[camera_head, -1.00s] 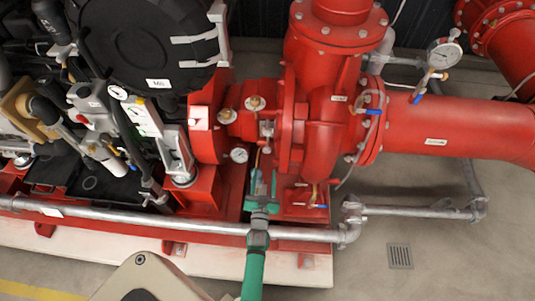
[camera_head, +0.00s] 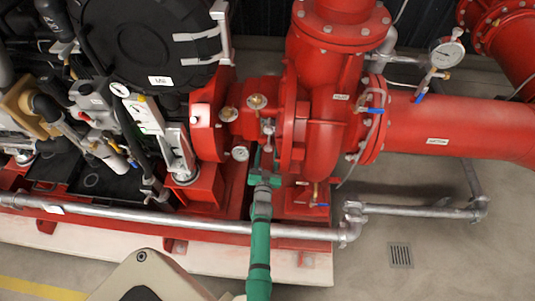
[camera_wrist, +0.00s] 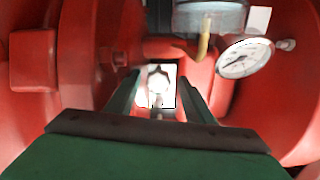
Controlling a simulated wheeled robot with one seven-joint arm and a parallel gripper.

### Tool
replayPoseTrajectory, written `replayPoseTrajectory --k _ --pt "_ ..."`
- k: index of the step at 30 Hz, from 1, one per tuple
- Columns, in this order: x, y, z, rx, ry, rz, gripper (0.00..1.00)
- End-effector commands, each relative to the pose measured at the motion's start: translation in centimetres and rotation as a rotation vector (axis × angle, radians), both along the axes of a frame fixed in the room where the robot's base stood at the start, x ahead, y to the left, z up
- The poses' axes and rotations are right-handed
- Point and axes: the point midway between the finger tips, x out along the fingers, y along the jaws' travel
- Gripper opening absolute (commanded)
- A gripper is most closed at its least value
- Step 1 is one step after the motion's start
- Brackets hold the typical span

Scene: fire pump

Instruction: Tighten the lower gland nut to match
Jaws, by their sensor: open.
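My gripper (camera_head: 266,150) reaches in over the pipe rail at the foot of the red pump. In the wrist view my gripper (camera_wrist: 160,100) is open, with one green finger on each side. A bright metal piece with a rounded nut-like part (camera_wrist: 158,84) shows between and beyond the fingertips; it is blurred, and I cannot tell whether the fingers touch it. In the head view a small metal fitting (camera_head: 268,127) sits on the pump just above the fingertips. I cannot tell for certain which part is the lower gland nut.
A pressure gauge (camera_wrist: 243,58) sits close by on the upper right in the wrist view. Red pump casing crowds both sides. A grey pipe rail (camera_head: 180,223) runs under my arm. A blue-handled valve (camera_head: 318,205) is to the right.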

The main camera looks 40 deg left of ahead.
Motion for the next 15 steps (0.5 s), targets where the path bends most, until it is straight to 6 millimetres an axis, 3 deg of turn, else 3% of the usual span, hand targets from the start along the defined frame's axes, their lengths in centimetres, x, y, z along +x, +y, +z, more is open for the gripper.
replayPoseTrajectory --k 3,9,15 --pt "0.04 -0.11 0.0 0.0 0.0 -0.002 0.48" --pt "0.05 -0.14 0.0 0.0 0.0 -0.002 0.07" --pt "0.05 -0.12 0.01 0.006 0.004 -0.002 0.07"
